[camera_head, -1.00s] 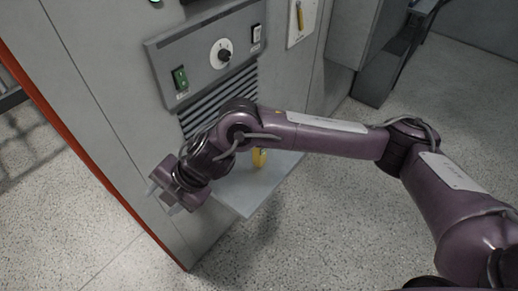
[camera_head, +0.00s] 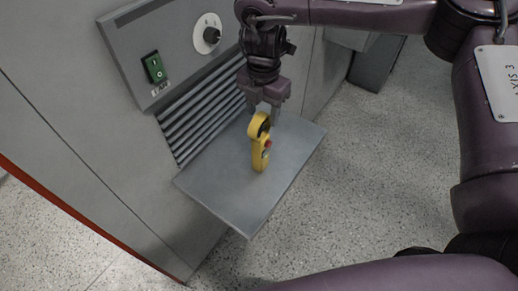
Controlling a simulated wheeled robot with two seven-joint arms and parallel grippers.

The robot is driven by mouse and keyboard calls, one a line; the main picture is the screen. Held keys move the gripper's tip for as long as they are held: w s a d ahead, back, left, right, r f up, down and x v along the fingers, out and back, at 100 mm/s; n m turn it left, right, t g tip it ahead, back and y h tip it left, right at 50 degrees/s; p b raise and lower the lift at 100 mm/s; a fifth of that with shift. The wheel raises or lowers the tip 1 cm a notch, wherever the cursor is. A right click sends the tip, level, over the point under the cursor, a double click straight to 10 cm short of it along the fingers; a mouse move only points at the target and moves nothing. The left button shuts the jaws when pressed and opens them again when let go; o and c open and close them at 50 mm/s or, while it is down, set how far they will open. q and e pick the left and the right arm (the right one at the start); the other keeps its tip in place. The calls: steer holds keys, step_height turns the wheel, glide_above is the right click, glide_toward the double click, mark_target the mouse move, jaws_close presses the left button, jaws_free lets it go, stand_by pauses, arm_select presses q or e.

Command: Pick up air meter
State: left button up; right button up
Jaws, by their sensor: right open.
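My left gripper is not in view.
The shelf is otherwise bare. Open speckled floor (camera_head: 370,190) lies right of it.

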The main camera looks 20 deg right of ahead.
mark_target(261, 116)
steer(key=shift+s+a+f+p, duration=0.1)
steer(key=shift+f+p, duration=0.45)
steer(key=shift+f, duration=0.4)
steer(key=shift+a+f+p, duration=0.1)
steer(key=shift+f+p, duration=0.35)
steer(key=shift+f, duration=0.4)
steer(key=f, duration=0.2)
steer(key=shift+w+f, duration=0.25)
steer(key=shift+f, duration=0.05)
steer(key=shift+c, duration=0.7)
steer(key=c, duration=0.5)
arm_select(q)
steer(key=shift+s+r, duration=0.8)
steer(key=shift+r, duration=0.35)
arm_select(e)
jaws_close()
